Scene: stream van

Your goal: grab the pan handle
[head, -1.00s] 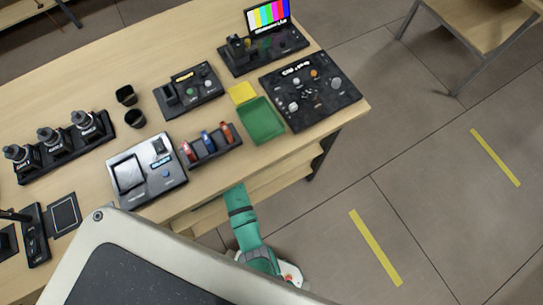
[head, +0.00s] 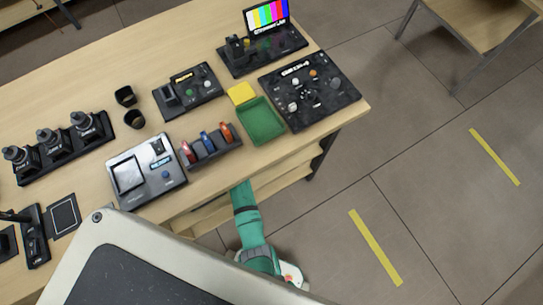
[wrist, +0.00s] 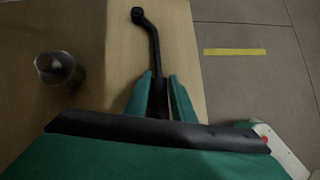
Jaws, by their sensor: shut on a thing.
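The pan handle (wrist: 150,40) is a thin black rod with a bend and a rounded knob at its far end. In the wrist view it runs up from between the two green fingers of my gripper (wrist: 160,88), which is shut on it. The fingers sit on either side of the lower part of the rod. What the handle joins is hidden. In the head view my green arm reaches under the table's front edge, and the gripper and handle are out of sight there.
A dark round object (wrist: 60,68) stands left of the handle. The table (head: 215,190) above carries a green tray (head: 260,121), a yellow pad (head: 241,93), control panels (head: 310,92) and dark cups (head: 134,119). An open shelf lies below the tabletop.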

